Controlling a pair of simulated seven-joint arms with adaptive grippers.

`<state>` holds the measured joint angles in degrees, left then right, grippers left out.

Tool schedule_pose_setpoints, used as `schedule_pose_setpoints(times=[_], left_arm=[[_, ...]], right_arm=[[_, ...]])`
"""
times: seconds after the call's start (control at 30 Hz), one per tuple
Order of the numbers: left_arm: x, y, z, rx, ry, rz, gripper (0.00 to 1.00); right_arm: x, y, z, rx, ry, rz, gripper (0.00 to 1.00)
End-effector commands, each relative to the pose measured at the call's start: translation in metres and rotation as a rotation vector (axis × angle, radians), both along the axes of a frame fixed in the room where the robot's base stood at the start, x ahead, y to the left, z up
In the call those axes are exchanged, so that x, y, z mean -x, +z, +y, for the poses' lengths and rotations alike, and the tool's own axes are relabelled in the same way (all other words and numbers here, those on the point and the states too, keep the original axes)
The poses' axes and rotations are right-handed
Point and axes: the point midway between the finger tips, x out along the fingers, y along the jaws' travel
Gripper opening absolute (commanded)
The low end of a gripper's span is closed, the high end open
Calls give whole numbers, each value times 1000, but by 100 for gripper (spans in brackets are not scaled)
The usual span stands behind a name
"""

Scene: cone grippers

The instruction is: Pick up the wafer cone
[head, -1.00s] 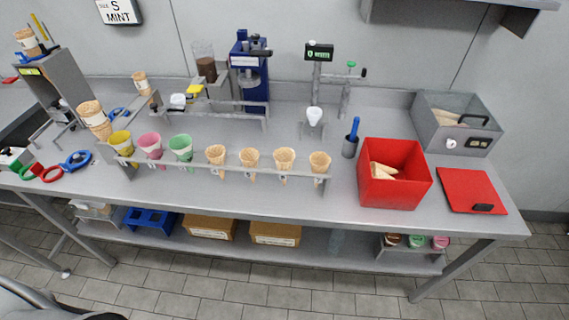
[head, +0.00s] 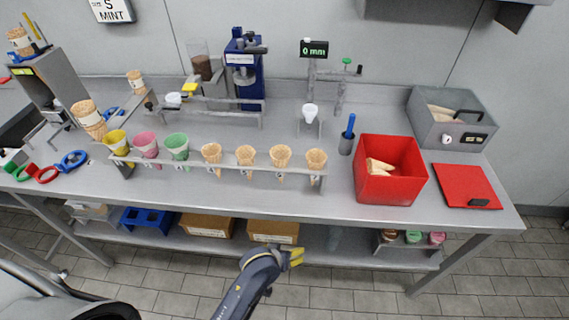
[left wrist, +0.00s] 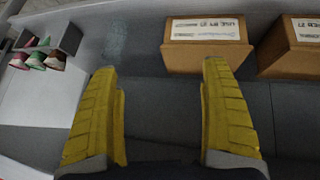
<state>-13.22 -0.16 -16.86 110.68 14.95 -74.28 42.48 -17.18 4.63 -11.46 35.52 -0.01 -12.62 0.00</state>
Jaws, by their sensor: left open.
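Several tan wafer cones stand upright in a row in the metal rack (head: 225,171) along the counter's front; they include a left one (head: 211,153), a middle one (head: 280,156) and a right one (head: 316,160). Yellow (head: 117,142), pink (head: 146,144) and green (head: 177,146) cones stand at the rack's left end. My left gripper (head: 298,256) is in front of the counter, low in the head view, apart from every cone. The left wrist view shows its yellow fingers (left wrist: 160,70) spread and empty. My right gripper is not in view.
A red bin (head: 400,190) holding cones stands right of the rack, beside a red flat lid (head: 465,186). Stacked cones (head: 88,116) stand at the left. Cardboard boxes (head: 272,231) sit on the lower shelf; one also shows in the left wrist view (left wrist: 206,55).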

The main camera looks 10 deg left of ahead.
Motion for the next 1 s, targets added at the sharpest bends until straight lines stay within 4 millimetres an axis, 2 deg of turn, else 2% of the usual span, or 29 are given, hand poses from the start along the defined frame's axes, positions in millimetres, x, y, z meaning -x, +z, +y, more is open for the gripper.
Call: schedule_pose_setpoints(times=[0.03,0.1,0.2,0.43,0.5,0.6,0.8,0.9,1.0], left_arm=[[-6,32,-3,21,16,-32,80],[-10,71,-4,45,42,-67,80],[-10,117,-3,74,75,-106,80],[-5,196,5,116,120,-195,80],[-23,229,13,74,87,-289,80],[-45,265,21,3,39,-403,80],[-72,323,34,-119,-26,-574,80],[-78,338,37,-154,-39,-617,80],[-83,343,40,-172,-44,-634,80]], right_arm=[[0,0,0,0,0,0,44],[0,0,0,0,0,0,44],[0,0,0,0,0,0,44],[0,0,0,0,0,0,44],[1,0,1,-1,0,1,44],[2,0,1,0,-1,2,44],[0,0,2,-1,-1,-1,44],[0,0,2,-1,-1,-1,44],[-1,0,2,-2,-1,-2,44]])
